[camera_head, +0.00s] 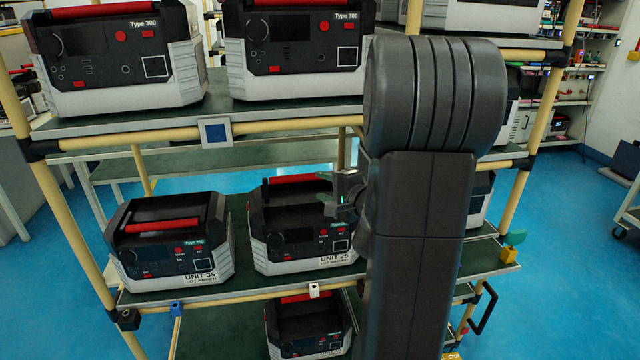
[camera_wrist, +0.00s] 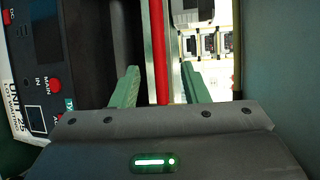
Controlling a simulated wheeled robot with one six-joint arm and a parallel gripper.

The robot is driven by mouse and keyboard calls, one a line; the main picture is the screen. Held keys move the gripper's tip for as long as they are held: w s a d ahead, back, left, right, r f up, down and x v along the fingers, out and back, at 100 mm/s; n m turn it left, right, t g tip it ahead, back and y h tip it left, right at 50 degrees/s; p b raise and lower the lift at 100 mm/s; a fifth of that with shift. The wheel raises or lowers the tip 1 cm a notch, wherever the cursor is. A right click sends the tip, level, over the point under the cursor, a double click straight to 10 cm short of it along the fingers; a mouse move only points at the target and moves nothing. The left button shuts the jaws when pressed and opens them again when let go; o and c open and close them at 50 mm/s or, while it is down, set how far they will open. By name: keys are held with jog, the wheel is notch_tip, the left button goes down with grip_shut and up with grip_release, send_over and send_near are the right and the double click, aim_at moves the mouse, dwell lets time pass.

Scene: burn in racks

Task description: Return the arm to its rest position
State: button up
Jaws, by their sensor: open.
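My gripper (camera_head: 328,187) is at the middle shelf, at the right end of the UNIT 25 tester (camera_head: 288,220); my arm hides part of it. In the wrist view, my gripper (camera_wrist: 160,70) has its two green fingers apart, with the red handle (camera_wrist: 157,45) of the tester showing in the gap between them. The handle touches neither finger as far as I can see. The tester's dark front panel with the UNIT 25 label (camera_wrist: 18,113) lies at the left of the wrist view. My arm stands tall in front of the rack's right half.
The UNIT 35 tester (camera_head: 165,240) stands to the left on the same shelf (camera_head: 240,285). Type 300 testers (camera_head: 118,55) sit on the shelf above, and another tester (camera_head: 308,325) sits below. A yellow rack post (camera_head: 60,190) stands at left. Blue floor (camera_head: 580,240) is open at right.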

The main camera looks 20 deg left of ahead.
aim_at(302, 178)
jog(key=b+x, duration=0.2)
jog(key=x, duration=1)
jog(key=shift+b, duration=0.3)
